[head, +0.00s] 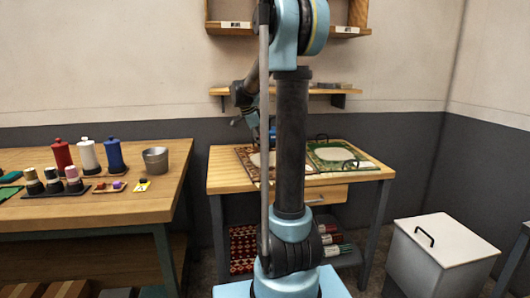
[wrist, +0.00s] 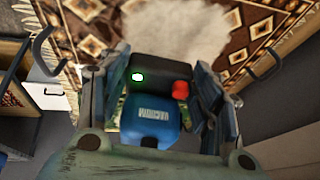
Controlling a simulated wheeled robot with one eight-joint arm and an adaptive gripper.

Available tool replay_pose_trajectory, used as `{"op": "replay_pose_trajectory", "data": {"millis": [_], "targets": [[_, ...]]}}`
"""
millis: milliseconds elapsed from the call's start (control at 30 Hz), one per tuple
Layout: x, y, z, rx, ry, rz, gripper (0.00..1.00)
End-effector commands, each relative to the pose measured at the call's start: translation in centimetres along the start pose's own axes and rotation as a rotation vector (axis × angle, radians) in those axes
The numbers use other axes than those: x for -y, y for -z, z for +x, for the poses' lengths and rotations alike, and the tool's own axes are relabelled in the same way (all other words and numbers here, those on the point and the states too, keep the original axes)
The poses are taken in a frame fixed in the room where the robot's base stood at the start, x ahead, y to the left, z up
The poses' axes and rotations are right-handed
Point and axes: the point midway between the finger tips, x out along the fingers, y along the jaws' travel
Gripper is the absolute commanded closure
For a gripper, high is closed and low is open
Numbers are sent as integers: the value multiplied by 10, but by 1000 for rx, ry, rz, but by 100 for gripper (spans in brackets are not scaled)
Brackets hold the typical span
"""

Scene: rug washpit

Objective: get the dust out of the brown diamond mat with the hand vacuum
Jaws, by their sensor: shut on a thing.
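The brown diamond mat (wrist: 95,25) lies flat on the wooden bench, with a pale dust patch (wrist: 178,30) in its middle. In the head view the mat (head: 244,153) is partly hidden behind my arm. My gripper (wrist: 162,68) is shut on the blue and black hand vacuum (wrist: 150,118), which shows a lit green light and a red button. A bit of the blue vacuum (head: 272,130) shows beside my arm in the head view. The vacuum's dark front end points at the near edge of the patch; I cannot tell whether it touches the mat.
A green-bordered mat (head: 325,163) with a pale patch lies to the right on the bench (head: 375,172). Dark curved handles (wrist: 45,50) stand by the brown mat. A wall shelf (head: 330,92) hangs behind. A white lidded bin (head: 440,240) stands right; a table with spools (head: 150,205) stands left.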

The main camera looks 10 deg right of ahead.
Motion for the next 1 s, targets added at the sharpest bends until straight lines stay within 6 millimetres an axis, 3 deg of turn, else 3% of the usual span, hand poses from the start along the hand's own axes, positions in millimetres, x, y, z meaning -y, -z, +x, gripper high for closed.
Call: {"op": "replay_pose_trajectory", "data": {"millis": [200, 333, 1000], "targets": [[-6, -1, -25, 3, -123, -68, 92], [-10, -2, -31, 5, -162, -90, 92], [-20, -20, 10, 5, -167, -94, 92]]}}
